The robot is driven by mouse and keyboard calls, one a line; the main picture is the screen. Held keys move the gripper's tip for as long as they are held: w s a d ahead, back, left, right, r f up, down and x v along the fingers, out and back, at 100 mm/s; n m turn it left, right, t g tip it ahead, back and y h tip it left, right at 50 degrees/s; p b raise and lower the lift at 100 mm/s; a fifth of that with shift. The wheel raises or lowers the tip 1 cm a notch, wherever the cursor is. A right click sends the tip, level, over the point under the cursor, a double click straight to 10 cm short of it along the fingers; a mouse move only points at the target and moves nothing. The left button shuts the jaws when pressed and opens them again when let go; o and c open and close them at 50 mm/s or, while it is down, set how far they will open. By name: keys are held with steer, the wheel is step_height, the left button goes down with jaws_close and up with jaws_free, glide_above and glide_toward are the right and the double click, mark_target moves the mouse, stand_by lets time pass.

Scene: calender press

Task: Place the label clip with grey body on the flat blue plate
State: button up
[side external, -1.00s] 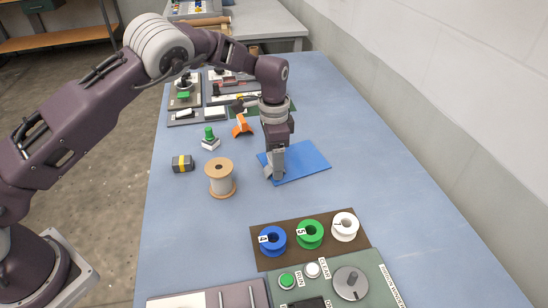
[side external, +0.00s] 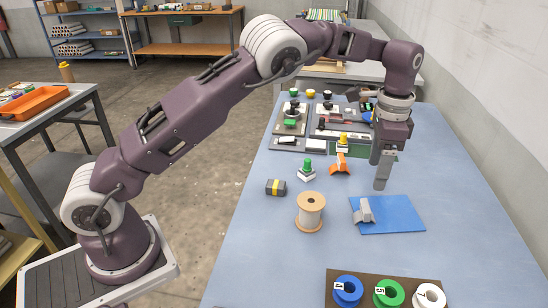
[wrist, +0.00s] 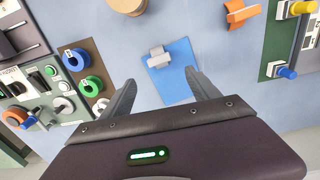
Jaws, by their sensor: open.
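The grey label clip (side external: 364,211) rests at the left edge of the flat blue plate (side external: 400,217) in the side external view. In the wrist view the clip (wrist: 159,58) sits near one edge of the plate (wrist: 178,85); I cannot tell whether part of it overhangs. My gripper (side external: 380,188) is above the table, higher than the plate and apart from the clip. In the wrist view its two fingers are spread (wrist: 160,78) with nothing between them.
A thread spool (side external: 311,212) stands left of the plate. A black-and-yellow block (side external: 276,187), a green-topped piece (side external: 307,172) and an orange clip (side external: 340,165) lie farther back. Blue, green and white reels (side external: 388,293) are in front. The table's right side is clear.

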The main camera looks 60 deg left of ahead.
steer(key=s+a+r+n+t+h, duration=0.1)
steer(key=s+a+r+n+t, duration=0.35)
steer(key=s+r, duration=1.2)
steer(key=s+a+f+n, duration=0.2)
steer(key=s, duration=0.8)
steer(key=s+a+f+n+t+y, duration=0.1)
steer(key=s+a+f+n, duration=0.1)
steer(key=s, duration=0.8)
steer(key=shift+s, duration=0.15)
